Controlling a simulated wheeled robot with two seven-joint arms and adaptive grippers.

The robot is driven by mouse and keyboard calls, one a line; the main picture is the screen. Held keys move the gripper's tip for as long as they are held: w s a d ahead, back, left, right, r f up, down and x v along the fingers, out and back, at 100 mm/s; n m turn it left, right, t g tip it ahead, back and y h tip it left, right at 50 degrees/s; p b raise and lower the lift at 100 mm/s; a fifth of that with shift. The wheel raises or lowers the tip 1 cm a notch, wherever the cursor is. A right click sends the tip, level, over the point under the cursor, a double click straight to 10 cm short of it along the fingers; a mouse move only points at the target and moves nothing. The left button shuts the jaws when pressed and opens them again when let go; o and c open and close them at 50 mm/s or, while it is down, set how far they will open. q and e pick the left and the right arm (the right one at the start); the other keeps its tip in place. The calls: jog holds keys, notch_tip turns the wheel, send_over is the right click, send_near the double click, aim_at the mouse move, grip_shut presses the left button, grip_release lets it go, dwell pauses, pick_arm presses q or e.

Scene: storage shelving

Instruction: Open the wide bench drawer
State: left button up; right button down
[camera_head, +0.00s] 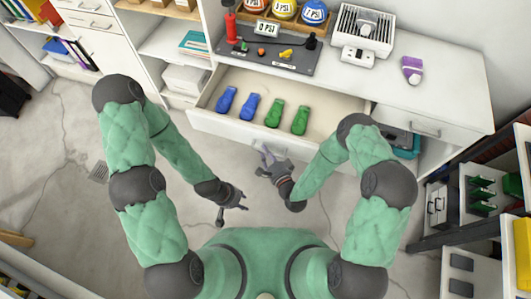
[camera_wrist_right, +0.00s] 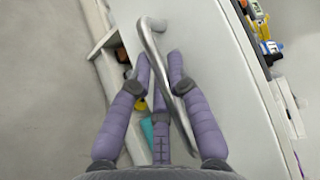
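The wide bench drawer (camera_head: 203,112) is pulled out below the bench top. Two blue and two green objects lie inside it. Its metal bar handle shows in the right wrist view (camera_wrist_right: 153,42), on the white drawer front (camera_wrist_right: 225,90). My right gripper (camera_head: 265,153) is at the drawer's front. In the right wrist view its long purple fingers (camera_wrist_right: 160,62) are extended, straight and apart, with the handle running between them. Firm contact with the handle cannot be made out. My left gripper (camera_head: 238,204) hangs below and left of the drawer, away from it; its finger opening is too small to judge.
Shelves (camera_head: 175,45) stand at left, a dark rack (camera_head: 455,200) at right.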

jog(key=c, duration=1.4)
grip_release()
jog(key=shift+s, duration=0.1)
jog(key=v, duration=1.2)
jog(key=shift+f, duration=0.15)
notch_tip(320, 180, down, 7)
jog(key=d+n+g+h, duration=0.2)
jog(key=d+n+g, duration=0.1)
jog(key=n+g, duration=0.5)
jog(key=s+n+g, duration=0.1)
jog(key=s+g, duration=0.1)
jog(key=s+d+r+n+g+h, duration=0.1)
jog(key=s+g, duration=0.1)
jog(key=s, duration=0.1)
jog(key=s+n+g+p, duration=0.1)
jog(key=s+g, duration=0.1)
jog(key=s, duration=0.1)
jog(key=shift+d+r+n+h, duration=0.3)
jog(key=shift+r, duration=0.1)
